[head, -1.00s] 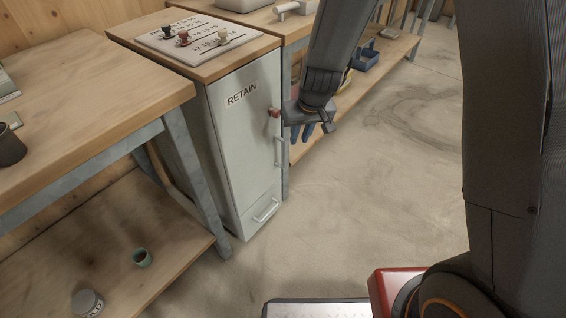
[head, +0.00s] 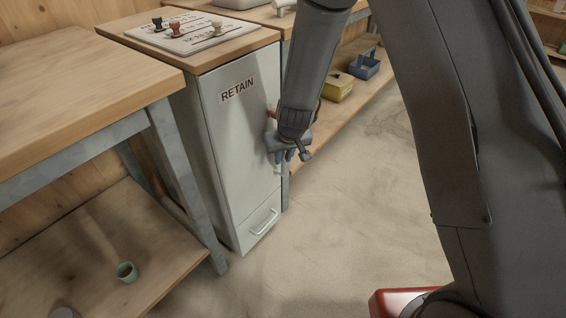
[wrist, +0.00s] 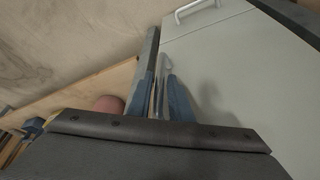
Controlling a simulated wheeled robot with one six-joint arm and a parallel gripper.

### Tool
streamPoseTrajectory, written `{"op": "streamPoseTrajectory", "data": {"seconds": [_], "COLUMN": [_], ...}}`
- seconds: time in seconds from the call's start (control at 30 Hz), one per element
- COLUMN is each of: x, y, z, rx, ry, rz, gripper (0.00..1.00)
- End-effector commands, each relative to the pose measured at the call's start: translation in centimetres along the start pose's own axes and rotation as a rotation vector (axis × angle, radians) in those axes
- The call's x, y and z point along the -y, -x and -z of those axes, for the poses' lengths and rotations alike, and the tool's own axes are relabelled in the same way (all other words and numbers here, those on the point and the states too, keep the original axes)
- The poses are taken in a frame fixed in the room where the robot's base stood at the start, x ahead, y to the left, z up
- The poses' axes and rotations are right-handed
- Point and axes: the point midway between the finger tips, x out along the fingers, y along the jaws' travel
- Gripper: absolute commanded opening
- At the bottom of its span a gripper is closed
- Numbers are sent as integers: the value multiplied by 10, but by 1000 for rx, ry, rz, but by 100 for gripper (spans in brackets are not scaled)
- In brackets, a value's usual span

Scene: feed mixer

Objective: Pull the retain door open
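The retain door (head: 240,135) is the pale grey cabinet front marked RETAIN, and it looks closed. Its upright bar handle (head: 277,169) is mostly hidden behind my gripper (head: 280,156) in the head view. In the wrist view, the blue fingers of my gripper (wrist: 161,80) stand on either side of the handle (wrist: 163,66), beside the door face (wrist: 225,70). The fingers look apart, with the handle between them; I see no clear grip on it.
A lower drawer handle (head: 263,222) sits below the door. A red knob (wrist: 108,103) is near the gripper. A workbench (head: 75,95) stands on the left. A yellow bin (head: 338,88) and blue caddy (head: 365,66) are on a shelf behind. The floor (head: 345,200) in front is clear.

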Motion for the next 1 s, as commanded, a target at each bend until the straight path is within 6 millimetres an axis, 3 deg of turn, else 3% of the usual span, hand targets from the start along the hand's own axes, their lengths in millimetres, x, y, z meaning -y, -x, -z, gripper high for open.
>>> {"op": "streamPoseTrajectory", "data": {"seconds": [0.1,0.4,0.53,1.0], "x": [0,1,1,-6], "y": [-12,-13,-13,-9], "z": [-1,0,0,-6], "rx": [1,0,1,3], "ry": [0,1,1,-29], "rz": [0,0,0,-12], "gripper": [18,18,0,0]}}
